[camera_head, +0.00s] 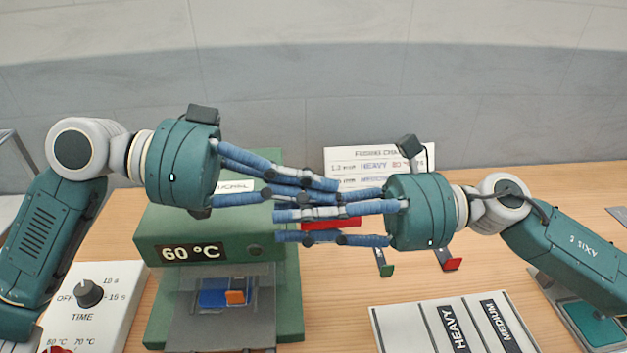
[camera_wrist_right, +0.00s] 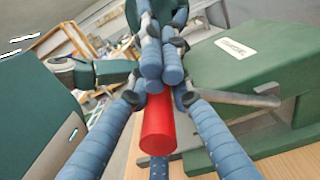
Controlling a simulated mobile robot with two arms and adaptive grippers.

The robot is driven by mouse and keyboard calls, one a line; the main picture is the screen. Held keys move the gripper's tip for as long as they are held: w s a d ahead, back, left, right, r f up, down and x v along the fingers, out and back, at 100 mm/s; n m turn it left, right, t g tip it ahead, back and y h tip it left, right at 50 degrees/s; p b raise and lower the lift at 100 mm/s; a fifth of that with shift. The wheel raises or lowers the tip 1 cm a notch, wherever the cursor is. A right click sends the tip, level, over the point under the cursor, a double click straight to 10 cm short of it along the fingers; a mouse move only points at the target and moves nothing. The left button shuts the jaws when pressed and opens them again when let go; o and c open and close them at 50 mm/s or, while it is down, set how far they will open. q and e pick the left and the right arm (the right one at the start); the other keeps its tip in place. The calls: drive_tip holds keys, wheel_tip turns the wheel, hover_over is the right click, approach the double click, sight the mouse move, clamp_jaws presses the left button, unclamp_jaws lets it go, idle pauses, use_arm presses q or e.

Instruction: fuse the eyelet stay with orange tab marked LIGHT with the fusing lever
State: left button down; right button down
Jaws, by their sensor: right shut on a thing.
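A blue piece (camera_head: 212,298) with an orange tab (camera_head: 235,297) lies on the grey bed of the green press (camera_head: 160,225); no mark on the tab is legible. The fusing lever's red handle (camera_head: 332,223) is partly covered by fingers; it also shows in the right wrist view (camera_wrist_right: 160,128), beside its grey bar (camera_wrist_right: 235,97). My right gripper (camera_head: 278,225) reaches in from the right, shut around the red handle. My left gripper (camera_head: 338,187) reaches in from the left, its fingers just behind and above the handle. Its fingertips overlap the right fingers, so its opening is unclear.
The press display (camera_head: 192,252) reads 60 °C. A time dial (camera_head: 89,292) sits on a white panel at front left. Green (camera_head: 386,270) and red (camera_head: 453,264) tabs are behind a HEAVY/MEDIUM board (camera_head: 400,325). A fusing chart (camera_head: 350,165) stands at the back.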

use_arm(q)
drive_tip(key=shift+s+f+m, duration=0.3)
drive_tip(key=shift+s+f, duration=0.2)
drive_tip(key=shift+f, duration=0.35)
use_arm(e)
drive_tip(key=c, duration=1.6)
unclamp_jaws()
drive_tip(key=shift+o, duration=0.2)
